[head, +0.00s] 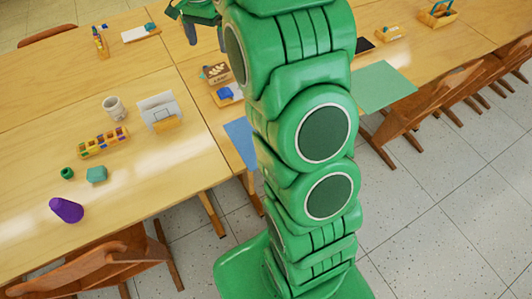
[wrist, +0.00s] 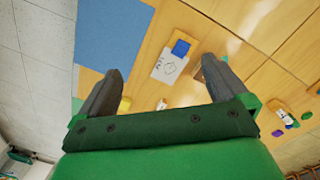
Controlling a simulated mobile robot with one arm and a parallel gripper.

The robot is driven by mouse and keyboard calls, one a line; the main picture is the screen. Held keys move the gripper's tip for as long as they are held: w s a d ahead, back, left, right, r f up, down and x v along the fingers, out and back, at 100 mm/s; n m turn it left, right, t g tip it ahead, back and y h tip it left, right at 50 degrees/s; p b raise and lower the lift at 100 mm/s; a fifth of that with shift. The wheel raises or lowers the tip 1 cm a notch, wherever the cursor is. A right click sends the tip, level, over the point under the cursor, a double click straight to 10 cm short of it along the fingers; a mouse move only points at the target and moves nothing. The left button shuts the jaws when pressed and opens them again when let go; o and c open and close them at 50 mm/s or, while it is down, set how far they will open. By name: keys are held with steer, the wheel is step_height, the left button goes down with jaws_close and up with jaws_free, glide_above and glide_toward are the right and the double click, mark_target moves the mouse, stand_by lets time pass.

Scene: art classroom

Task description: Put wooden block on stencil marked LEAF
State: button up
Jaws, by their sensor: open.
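My gripper (wrist: 161,70) is open, its two dark fingers wide apart with nothing held between them. In the wrist view, a white card (wrist: 168,70) with a dark outline drawing and small lettering lies on the wooden table beyond the fingers. I cannot read its lettering for certain. A blue block (wrist: 181,47) is at the card's upper edge. A brown thing shows partly behind the right finger. In the head view, a tan block-like thing (head: 167,124) is at the foot of a white upright holder (head: 157,106). I cannot tell whether it is the wooden block.
A blue sheet (wrist: 112,35) lies by the table edge. The left table holds a mug (head: 114,107), a tray of coloured pieces (head: 104,142), a teal block (head: 96,174) and a purple cone (head: 66,209). A green sheet (head: 382,86) and chairs are at right.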

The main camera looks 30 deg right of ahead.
steer(key=s+a+r+n, duration=0.2)
steer(key=s+r+n, duration=0.1)
steer(key=s, duration=0.7)
steer(key=s+a+r+n, duration=0.1)
steer(key=s+r+n, duration=0.1)
steer(key=s, duration=0.7)
steer(key=s+a+f+n+g, duration=0.1)
steer(key=s+n, duration=0.4)
steer(key=s, duration=1.8)
steer(key=shift+a+f+n, duration=0.4)
steer(key=shift+a+f, duration=0.05)
steer(key=shift+f, duration=0.25)
